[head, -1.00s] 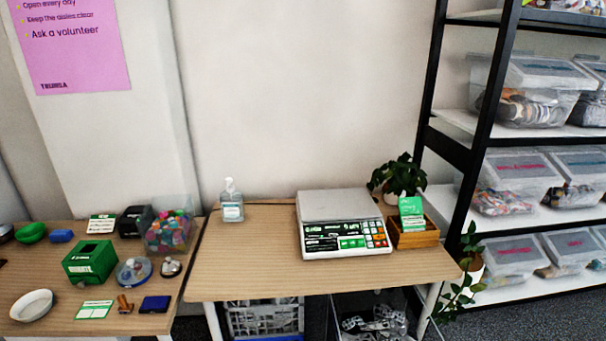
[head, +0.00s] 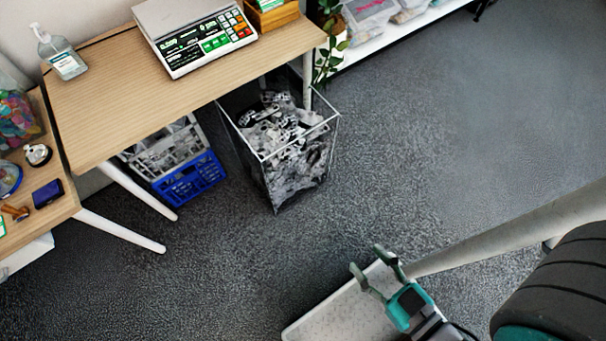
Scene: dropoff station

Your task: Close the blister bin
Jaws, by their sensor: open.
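A clear-sided bin (head: 310,170) with a thin pale rim stands on the floor by the table's right front leg. It is filled with grey and silver packs that look like blister packs. Its top is open, and I see no lid over the contents. Its back part is under the table edge. My gripper (head: 367,259) is at the lower right in the head view, with two dark fingers spread apart and nothing between them. It is well apart from the bin, on the near side.
A blue and grey crate (head: 190,180) stands under the table, left of the bin. The wooden table (head: 130,105) bears a scale (head: 195,35) and a sanitizer bottle (head: 62,55). A plant (head: 328,40) hangs beside the shelf. Grey carpet (head: 430,130) is clear to the right of the bin.

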